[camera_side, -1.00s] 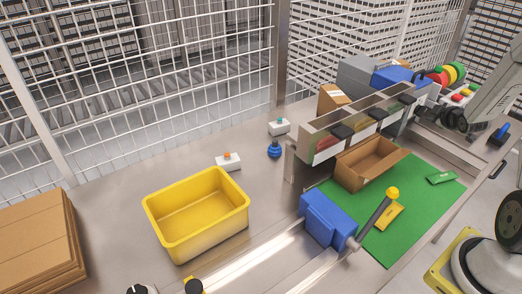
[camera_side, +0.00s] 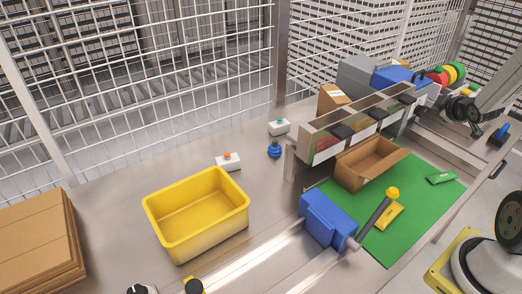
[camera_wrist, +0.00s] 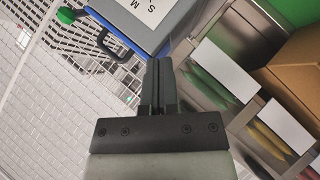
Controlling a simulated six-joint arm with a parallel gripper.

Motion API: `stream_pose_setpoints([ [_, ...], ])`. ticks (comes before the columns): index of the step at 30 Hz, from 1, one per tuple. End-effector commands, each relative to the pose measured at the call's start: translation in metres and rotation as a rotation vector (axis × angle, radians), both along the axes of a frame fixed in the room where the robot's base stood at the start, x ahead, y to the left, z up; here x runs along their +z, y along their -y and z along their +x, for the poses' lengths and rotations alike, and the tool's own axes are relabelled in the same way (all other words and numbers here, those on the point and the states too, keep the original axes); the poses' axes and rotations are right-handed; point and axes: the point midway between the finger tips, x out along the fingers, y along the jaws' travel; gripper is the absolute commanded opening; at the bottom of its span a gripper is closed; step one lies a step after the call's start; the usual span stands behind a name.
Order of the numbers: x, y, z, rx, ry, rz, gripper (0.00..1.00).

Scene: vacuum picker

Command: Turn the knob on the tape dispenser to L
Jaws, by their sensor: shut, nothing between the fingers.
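A grey-and-blue box, which looks like the tape dispenser (camera_wrist: 177,30), shows at the top of the wrist view. A white label (camera_wrist: 140,8) on it reads S and M; the rest of the label is cut off. No knob can be made out clearly. My gripper (camera_wrist: 160,64) is shut and empty, its dark fingers pointing toward the box's lower edge. I cannot tell whether they touch it. In the side view my arm reaches in from the right, near the back end of the bench; the fingers are not clear there.
Divided bins (camera_side: 362,122) line the bench beside an open cardboard box (camera_side: 370,162) and green mat (camera_side: 427,205). A yellow tote (camera_side: 197,243), blue lever unit (camera_side: 325,220) and wire fence (camera_side: 150,75) are elsewhere. Bare bench lies around the tote.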

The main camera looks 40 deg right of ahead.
Motion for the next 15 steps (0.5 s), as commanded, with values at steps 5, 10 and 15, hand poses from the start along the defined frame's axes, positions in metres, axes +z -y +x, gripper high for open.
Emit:
stream_pose_setpoints([
  [5,-0.005,0.005,0.007,-0.001,0.000,0.001,0.00],
  [10,-0.013,0.012,0.018,0.001,-0.001,0.000,0.00],
  [15,-0.023,0.022,0.031,0.001,0.000,0.001,0.00],
])
